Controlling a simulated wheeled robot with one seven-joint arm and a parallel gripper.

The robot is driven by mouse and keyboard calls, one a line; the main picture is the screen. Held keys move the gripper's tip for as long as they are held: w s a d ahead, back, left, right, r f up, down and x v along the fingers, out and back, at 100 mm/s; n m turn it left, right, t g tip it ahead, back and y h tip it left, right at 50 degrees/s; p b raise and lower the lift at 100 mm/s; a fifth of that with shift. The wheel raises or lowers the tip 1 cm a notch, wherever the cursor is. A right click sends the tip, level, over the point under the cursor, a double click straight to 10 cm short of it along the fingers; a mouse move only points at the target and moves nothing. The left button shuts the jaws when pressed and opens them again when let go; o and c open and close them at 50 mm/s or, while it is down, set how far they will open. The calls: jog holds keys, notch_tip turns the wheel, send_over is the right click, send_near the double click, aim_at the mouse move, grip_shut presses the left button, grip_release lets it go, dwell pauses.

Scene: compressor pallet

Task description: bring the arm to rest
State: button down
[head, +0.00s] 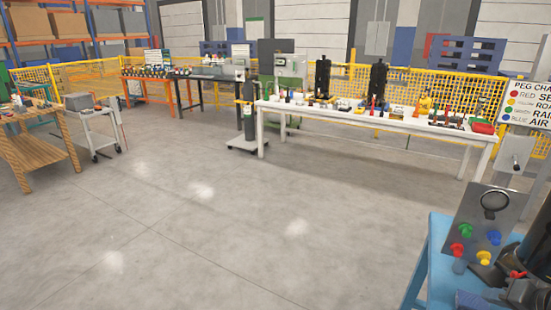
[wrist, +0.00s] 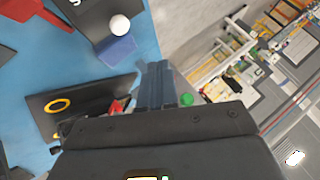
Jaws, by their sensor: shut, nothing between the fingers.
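My gripper (wrist: 155,68) shows in the wrist view, its two grey fingers side by side with no gap and nothing between them. The fingers are over the edge of a blue table (wrist: 85,70). A green knob (wrist: 187,99) shows just right of the fingers, and a small red part (wrist: 117,106) lies to their left. In the head view, dark parts at the lower right corner overlap the blue table (head: 436,262); I cannot tell the gripper's fingers there.
A grey board (head: 485,215) with coloured pegs stands on the blue table. In the wrist view, a blue block (wrist: 116,50) with a white ball and a dark plate (wrist: 80,105) with a yellow ring lie close. A long white table (head: 380,120) stands behind. The middle floor is clear.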

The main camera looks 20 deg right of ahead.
jog(key=s+a+f+n+h, duration=0.1)
jog(key=s+a+n, duration=0.15)
jog(key=a, duration=0.55)
jog(key=s+a+f+n+t, duration=0.1)
jog(key=s+a+f, duration=0.15)
jog(key=a, duration=0.55)
jog(key=s+a+f+n+h, duration=0.1)
jog(key=s+a+n, duration=0.15)
jog(key=a, duration=0.45)
jog(key=s+a+r+n+t+y, duration=0.4)
jog(key=s+a+r+n+t, duration=0.1)
jog(key=s+a+r, duration=0.8)
jog(key=a+r, duration=0.3)
jog(key=r, duration=0.1)
jog(key=shift+s+a+n, duration=0.2)
jog(key=shift+s+n, duration=0.2)
